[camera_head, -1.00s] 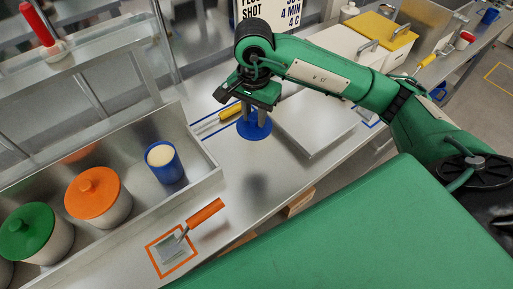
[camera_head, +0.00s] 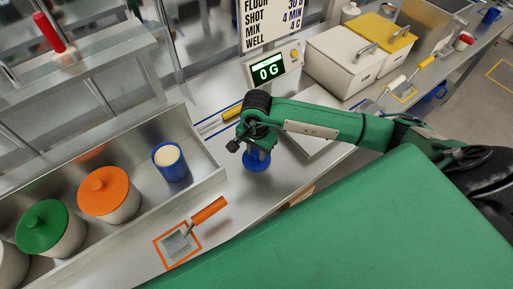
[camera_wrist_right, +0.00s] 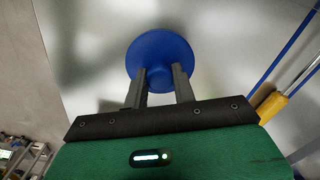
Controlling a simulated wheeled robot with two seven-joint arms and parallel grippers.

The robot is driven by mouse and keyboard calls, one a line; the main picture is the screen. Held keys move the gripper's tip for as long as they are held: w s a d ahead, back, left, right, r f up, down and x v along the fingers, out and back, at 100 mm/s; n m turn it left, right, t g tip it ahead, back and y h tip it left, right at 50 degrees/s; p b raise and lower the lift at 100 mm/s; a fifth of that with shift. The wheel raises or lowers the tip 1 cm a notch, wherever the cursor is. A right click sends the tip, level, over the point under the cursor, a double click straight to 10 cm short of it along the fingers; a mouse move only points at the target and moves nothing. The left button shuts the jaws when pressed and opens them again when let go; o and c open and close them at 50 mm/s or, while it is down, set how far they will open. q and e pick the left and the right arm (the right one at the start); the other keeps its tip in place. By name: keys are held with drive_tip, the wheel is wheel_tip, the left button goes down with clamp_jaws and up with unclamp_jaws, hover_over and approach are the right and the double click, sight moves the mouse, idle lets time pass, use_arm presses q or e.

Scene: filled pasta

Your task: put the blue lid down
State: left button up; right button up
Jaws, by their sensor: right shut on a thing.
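The blue lid (camera_head: 256,163) is a round disc with a knob, over the steel worktop to the right of the trough. My right gripper (camera_head: 256,150) is above it and shut on its knob. In the right wrist view, the two fingers (camera_wrist_right: 160,80) pinch the knob of the blue lid (camera_wrist_right: 160,50). I cannot tell whether the lid's underside touches the worktop. A blue container (camera_head: 172,168) with pale contents stands uncovered in the trough. My left gripper is not in view.
The steel trough (camera_head: 215,178) also holds canisters with orange (camera_head: 105,190) and green (camera_head: 44,226) lids. An orange-handled scraper (camera_head: 207,211) lies in front. A yellow-handled tool (camera_head: 232,111) lies behind my gripper. A scale display (camera_head: 266,71) reads 0 G at the back.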

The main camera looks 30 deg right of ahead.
sight(257, 152)
drive_tip(key=shift+f+b, duration=0.2)
drive_tip(key=shift+b, duration=0.15)
drive_tip(key=o, duration=0.9)
drive_tip(key=shift+r, duration=0.1)
drive_tip(key=shift+o, duration=0.2)
drive_tip(key=shift+r+p, duration=0.25)
drive_tip(key=shift+p, duration=0.15)
drive_tip(key=shift+w+r+b, duration=0.1)
drive_tip(key=shift+r+b, duration=0.15)
drive_tip(key=shift+b, duration=0.1)
wheel_tip(257, 152, up, 11)
drive_tip(key=b, duration=0.3)
drive_tip(key=shift+r+b, duration=0.2)
drive_tip(key=shift+b, duration=0.2)
drive_tip(key=shift+s+f, duration=0.1)
drive_tip(key=shift+s, duration=0.1)
